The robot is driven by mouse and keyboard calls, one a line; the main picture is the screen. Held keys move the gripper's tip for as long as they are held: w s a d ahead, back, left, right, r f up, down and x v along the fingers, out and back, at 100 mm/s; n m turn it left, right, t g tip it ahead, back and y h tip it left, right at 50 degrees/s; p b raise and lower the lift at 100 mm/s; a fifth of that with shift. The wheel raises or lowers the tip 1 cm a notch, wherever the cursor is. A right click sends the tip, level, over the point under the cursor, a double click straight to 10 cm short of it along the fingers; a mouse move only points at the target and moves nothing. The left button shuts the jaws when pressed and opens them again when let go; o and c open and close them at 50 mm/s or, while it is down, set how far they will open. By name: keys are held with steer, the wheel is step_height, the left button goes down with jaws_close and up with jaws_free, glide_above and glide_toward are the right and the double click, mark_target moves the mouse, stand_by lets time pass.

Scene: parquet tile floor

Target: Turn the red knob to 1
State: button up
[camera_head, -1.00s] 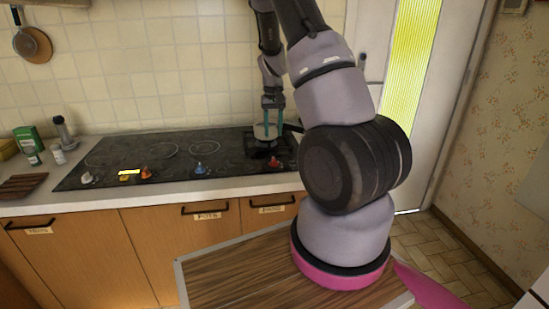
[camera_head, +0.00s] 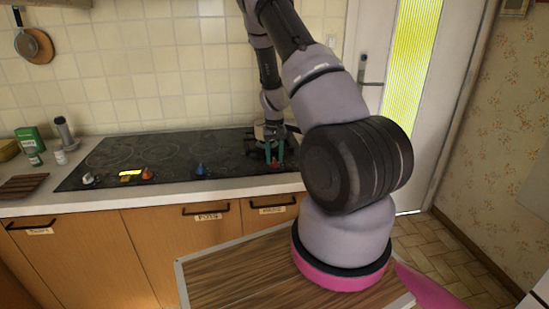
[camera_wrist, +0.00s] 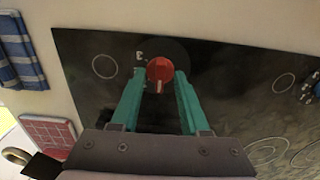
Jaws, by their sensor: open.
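The red knob (camera_wrist: 160,69) sits on the front right part of the black stovetop (camera_wrist: 220,90). A pale pointer mark on it faces my gripper's palm in the wrist view. A digit that looks like a 3 is printed beside it; other digits are hard to read. In the head view the knob (camera_head: 276,163) is partly hidden by my fingers. My gripper (camera_wrist: 160,76) is open, with its teal fingertips on either side of the knob; I cannot tell whether they touch it. It also shows in the head view (camera_head: 274,158).
Blue (camera_head: 200,169), orange (camera_head: 147,174) and white (camera_head: 88,178) knobs line the stove's front edge. Bottles and a green box (camera_head: 29,138) stand at the left. A wooden tabletop (camera_head: 235,275) is nearer.

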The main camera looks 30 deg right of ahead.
jaws_close()
steer(key=shift+m, duration=0.3)
steer(key=m, duration=0.3)
steer(key=shift+m, duration=2)
jaws_free()
